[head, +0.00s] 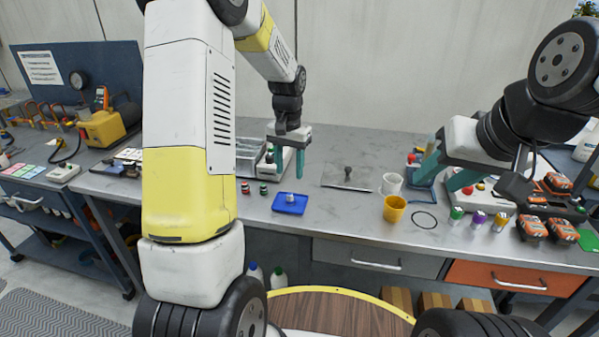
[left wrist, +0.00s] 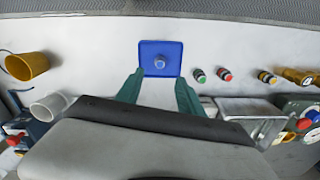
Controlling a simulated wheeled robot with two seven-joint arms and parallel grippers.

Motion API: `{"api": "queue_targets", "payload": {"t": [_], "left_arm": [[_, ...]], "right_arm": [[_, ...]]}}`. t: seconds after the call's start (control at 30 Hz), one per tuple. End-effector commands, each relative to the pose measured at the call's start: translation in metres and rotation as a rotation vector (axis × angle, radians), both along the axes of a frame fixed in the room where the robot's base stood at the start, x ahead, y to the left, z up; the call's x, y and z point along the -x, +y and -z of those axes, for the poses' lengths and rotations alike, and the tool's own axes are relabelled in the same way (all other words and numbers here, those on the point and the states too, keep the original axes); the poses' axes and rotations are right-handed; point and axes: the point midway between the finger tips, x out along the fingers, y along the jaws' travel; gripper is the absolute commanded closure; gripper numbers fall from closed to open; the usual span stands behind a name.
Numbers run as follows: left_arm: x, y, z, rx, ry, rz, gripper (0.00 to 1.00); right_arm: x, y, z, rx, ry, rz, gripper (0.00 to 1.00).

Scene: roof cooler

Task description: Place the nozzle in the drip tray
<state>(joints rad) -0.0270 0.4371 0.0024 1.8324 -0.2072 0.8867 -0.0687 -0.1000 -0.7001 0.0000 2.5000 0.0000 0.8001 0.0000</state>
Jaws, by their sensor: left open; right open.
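A small pale, rounded piece, which looks like the nozzle (head: 290,197), rests on the blue drip tray (head: 277,206) near the bench's front edge. In the left wrist view the nozzle (left wrist: 159,63) sits inside the blue tray (left wrist: 160,47), slightly toward the gripper side of its middle. My left gripper (head: 285,172) is open and empty above and behind the tray. In the left wrist view its fingertips (left wrist: 158,78) lie apart, just short of the tray, with nothing between them. My right gripper (head: 433,185) is open over the right part of the bench, near the cups.
A white cup (head: 392,183) and a yellow cup (head: 395,210) stand right of the tray. Small capped fittings (head: 252,188) stand to its left. A grey plate with a knob (head: 347,178) lies behind. Several colored canisters (head: 478,218) stand at the front right.

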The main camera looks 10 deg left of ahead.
Motion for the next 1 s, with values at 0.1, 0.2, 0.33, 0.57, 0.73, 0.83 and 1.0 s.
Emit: {"api": "queue_targets", "payload": {"t": [0.1,0.2,0.33,0.57,0.73,0.83,1.0], "left_arm": [[0.000,0.000,-0.016,0.000,-0.001,0.000,0.55],[0.001,0.000,-0.024,0.001,-0.004,-0.001,0.55],[0.012,-0.001,-0.047,0.012,-0.038,-0.011,0.55],[0.078,-0.005,-0.122,0.073,-0.191,-0.064,0.55],[0.141,-0.010,-0.160,0.129,-0.314,-0.103,0.55],[0.176,-0.013,-0.172,0.164,-0.385,-0.126,0.55],[0.221,-0.018,-0.177,0.214,-0.476,-0.154,0.55]], "right_arm": [[0.000,0.000,0.000,0.000,0.000,0.000,0.55],[0.000,0.000,0.000,0.000,0.000,0.000,0.55],[0.000,0.000,0.000,0.000,0.000,0.000,0.55],[0.000,0.000,0.000,0.000,0.000,0.000,0.55],[0.000,0.000,0.000,0.000,0.000,0.000,0.55],[0.000,0.000,0.000,0.000,0.000,0.000,0.55],[0.000,0.000,0.000,0.000,0.000,0.000,0.55]]}}
